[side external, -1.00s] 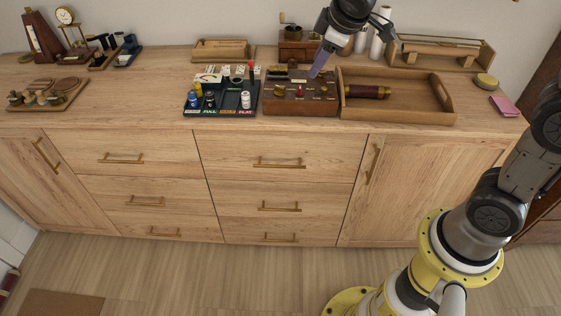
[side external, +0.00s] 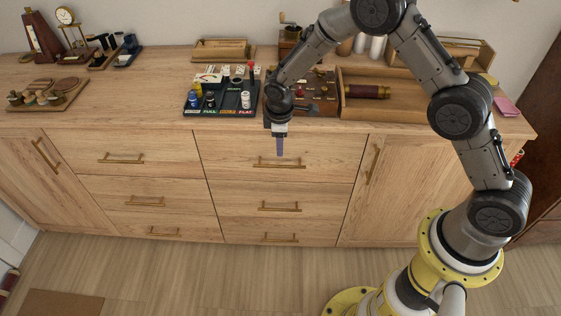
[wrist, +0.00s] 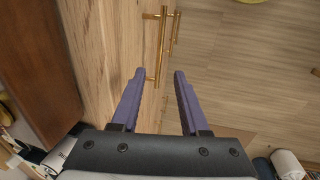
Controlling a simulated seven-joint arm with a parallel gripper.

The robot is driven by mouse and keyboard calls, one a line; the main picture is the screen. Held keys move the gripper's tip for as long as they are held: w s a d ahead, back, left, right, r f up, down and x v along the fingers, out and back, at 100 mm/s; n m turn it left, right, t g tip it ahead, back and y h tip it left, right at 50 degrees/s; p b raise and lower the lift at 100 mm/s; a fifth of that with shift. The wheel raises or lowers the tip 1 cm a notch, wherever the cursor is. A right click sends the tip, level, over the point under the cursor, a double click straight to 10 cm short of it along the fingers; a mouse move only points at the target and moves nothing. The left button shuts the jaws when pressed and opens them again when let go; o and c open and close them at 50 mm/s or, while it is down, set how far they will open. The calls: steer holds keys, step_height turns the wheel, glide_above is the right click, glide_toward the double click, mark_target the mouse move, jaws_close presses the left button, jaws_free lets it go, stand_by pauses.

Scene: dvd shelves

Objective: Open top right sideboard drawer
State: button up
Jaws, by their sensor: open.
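The top right drawer (side external: 230,150) of the wooden sideboard is shut, flush with the fronts around it. Its brass bar handle (side external: 262,162) runs level across the front, partly behind my fingers in the side view. My gripper (side external: 280,153) hangs pointing down in front of this drawer, fingertips at about the handle. In the wrist view the open fingers (wrist: 160,73) are empty, and the brass handle (wrist: 161,45) appears between and beyond the tips. I cannot tell whether the tips straddle the bar in depth; no grip shows.
A lower drawer handle (side external: 280,207) sits below. The right cupboard door (side external: 415,190) is shut. The floor (side external: 190,270) in front is clear.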

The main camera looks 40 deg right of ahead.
mark_target(280, 167)
steer(key=f, duration=0.3)
steer(key=w+d+f, duration=0.1)
steer(key=f, duration=0.6)
steer(key=shift+w+d+f, duration=0.2)
steer(key=shift+w+d, duration=0.05)
steer(key=shift+c, duration=0.2)
jaws_close()
stand_by(0.8)
